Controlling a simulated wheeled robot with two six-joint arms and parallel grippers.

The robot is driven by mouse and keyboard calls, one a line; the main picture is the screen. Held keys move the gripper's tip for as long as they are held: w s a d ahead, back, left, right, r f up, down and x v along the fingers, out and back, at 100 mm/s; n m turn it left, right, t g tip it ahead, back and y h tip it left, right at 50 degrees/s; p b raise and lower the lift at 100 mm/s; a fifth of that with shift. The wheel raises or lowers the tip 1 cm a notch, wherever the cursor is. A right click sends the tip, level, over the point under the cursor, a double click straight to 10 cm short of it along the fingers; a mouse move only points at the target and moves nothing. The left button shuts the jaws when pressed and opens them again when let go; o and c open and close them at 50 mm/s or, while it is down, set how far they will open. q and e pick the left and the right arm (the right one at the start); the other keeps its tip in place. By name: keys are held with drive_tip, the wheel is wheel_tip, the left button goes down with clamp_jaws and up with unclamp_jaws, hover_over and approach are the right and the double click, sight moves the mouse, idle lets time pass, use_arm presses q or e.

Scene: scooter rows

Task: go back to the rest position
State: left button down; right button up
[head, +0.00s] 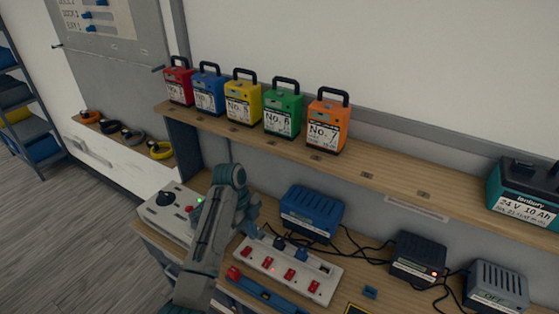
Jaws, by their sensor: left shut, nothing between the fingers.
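My left arm comes in from the bottom, left of centre, and bends at a teal joint over the workbench. My left gripper (257,231) points down just behind the left end of a white power strip (323,287) with red switches. It is shut and appears to hold nothing. The fingertips are small and partly merge with the dark plugs beside them, so I cannot tell whether they touch the strip. My right gripper is not in view.
Red, blue, yellow, green and orange numbered battery packs (329,122) stand on the shelf (400,172). A teal battery (527,192) sits at its right. Below are a blue charger (312,212), dark chargers (418,258) with cables, and a grey control box (172,212) left of my arm.

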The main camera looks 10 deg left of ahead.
use_arm(q)
drive_tip(key=s+a+f+n+t+y, duration=0.1)
drive_tip(key=s+a+f+n, duration=0.1)
drive_tip(key=s+f+n, duration=0.45)
drive_tip(key=s+a+f+n+t+y, duration=0.1)
drive_tip(key=s+a+n, duration=0.25)
drive_tip(key=s, duration=0.55)
drive_tip(key=s+a+r+n+t+y, duration=0.1)
drive_tip(key=s+r+n+t, duration=0.15)
drive_tip(key=s+n, duration=0.5)
drive_tip(key=s+a+r+n+t+y, duration=0.1)
drive_tip(key=s+r+n, duration=0.3)
drive_tip(key=s, duration=0.7)
drive_tip(key=a+f+g+b, duration=0.25)
drive_tip(key=f+b, duration=0.45)
drive_tip(key=f, duration=3.1)
drive_tip(key=s+a+f+b, duration=0.1)
drive_tip(key=s+f+b, duration=0.2)
drive_tip(key=s+f, duration=0.6)
drive_tip(key=s+a+f+b, duration=0.1)
drive_tip(key=s+f+b, duration=0.2)
drive_tip(key=s+f, duration=0.6)
wheel_tip(320, 180, down, 7)
drive_tip(key=shift+s+r+g, duration=0.2)
drive_tip(key=shift+s+g, duration=0.1)
